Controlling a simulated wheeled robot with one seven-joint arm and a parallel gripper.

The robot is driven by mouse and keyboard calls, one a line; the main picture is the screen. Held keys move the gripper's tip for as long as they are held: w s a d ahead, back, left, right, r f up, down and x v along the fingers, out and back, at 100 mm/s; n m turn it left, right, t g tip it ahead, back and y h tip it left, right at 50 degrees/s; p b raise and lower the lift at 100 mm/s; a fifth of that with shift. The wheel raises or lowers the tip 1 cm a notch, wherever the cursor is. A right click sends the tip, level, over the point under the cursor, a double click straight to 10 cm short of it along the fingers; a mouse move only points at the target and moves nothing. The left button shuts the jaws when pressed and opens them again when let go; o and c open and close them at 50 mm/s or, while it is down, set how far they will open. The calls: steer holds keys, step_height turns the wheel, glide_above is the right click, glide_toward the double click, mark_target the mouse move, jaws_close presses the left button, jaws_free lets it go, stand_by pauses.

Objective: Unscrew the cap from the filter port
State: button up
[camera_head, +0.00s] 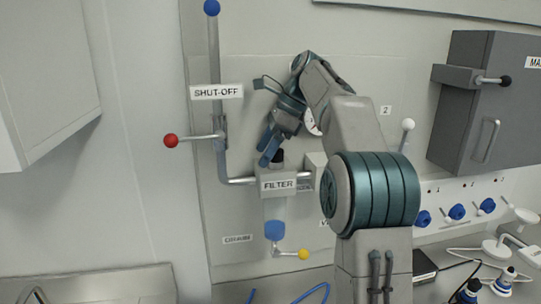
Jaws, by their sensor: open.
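The filter (279,185) is in the middle of the view, a pale block labelled FILTER with a clear bowl and a blue bottom (275,229) below it. A small dark cap (279,155) stands on top of the filter block, partly hidden by a finger. My gripper (268,154) points down, with its blue fingertips just above and to the left of the cap. It is open, and nothing shows held in it. I cannot tell whether a fingertip touches the cap.
A shut-off pipe with a red-knobbed lever (171,140) runs left of the filter. A yellow-knobbed lever (303,254) sits below. A grey cabinet (488,105) and blue knobs (457,212) are at right. My arm hides part of the panel right of the filter.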

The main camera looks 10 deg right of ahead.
mark_target(280, 149)
steer(key=shift+o, duration=0.8)
steer(key=d, duration=0.1)
steer(key=d+m, duration=0.1)
steer(key=d+t, duration=0.1)
steer(key=shift+s+r+m, duration=0.15)
steer(key=shift+r+m, duration=0.15)
steer(key=shift+o, duration=0.6)
steer(key=shift+s+d+h, duration=0.25)
steer(key=shift+d+h, duration=0.05)
steer(key=shift+d+m+t, duration=0.1)
steer(key=shift+m+t, duration=0.2)
steer(key=shift+m, duration=0.3)
steer(key=shift+a+m+t, duration=0.3)
steer(key=shift+a+m, duration=0.15)
steer(key=shift+m, duration=0.35)
steer(key=shift+w+d, duration=0.1)
steer(key=shift+d, duration=0.05)
steer(key=shift+h, duration=0.3)
